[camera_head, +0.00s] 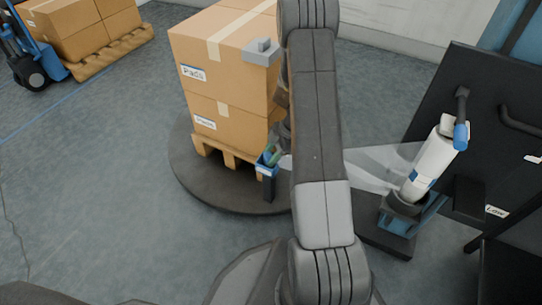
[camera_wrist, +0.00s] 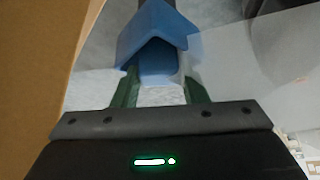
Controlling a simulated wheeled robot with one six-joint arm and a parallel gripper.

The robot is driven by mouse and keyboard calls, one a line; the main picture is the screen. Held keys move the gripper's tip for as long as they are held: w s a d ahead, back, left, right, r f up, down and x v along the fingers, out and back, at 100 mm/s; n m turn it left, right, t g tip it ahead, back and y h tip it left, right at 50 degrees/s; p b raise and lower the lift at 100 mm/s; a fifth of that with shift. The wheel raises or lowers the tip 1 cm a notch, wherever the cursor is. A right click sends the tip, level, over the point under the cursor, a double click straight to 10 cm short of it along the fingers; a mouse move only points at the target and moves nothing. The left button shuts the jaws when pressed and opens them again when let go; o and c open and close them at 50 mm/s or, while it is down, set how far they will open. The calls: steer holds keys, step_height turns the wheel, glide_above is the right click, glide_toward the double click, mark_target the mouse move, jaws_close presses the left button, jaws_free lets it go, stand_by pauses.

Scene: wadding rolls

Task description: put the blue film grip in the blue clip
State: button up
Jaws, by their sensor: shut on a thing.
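The blue clip (camera_head: 264,168) sits on a short dark post by the pallet's front right corner. In the wrist view a blue angled, roof-like piece, which looks like the clip (camera_wrist: 152,30), is straight ahead of my fingers. My gripper (camera_wrist: 160,92) has green fingers shut on the blue film grip (camera_wrist: 158,72). The grip's far end meets or passes under the angled piece; I cannot tell if it is seated. In the head view my gripper (camera_head: 274,153) is right at the clip, partly hidden by my arm, and the grip is not clear there.
Clear film (camera_head: 375,165) stretches from near the clip to the white roll (camera_head: 432,160) on its stand at right. Stacked cartons (camera_head: 225,65) stand on a pallet (camera_head: 225,152) on the round turntable (camera_head: 190,175). A black panel (camera_head: 485,120) stands at right.

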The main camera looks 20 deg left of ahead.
steer(key=shift+r, duration=0.1)
steer(key=o, duration=0.7)
steer(key=p+v, duration=0.4)
steer(key=v, duration=0.8)
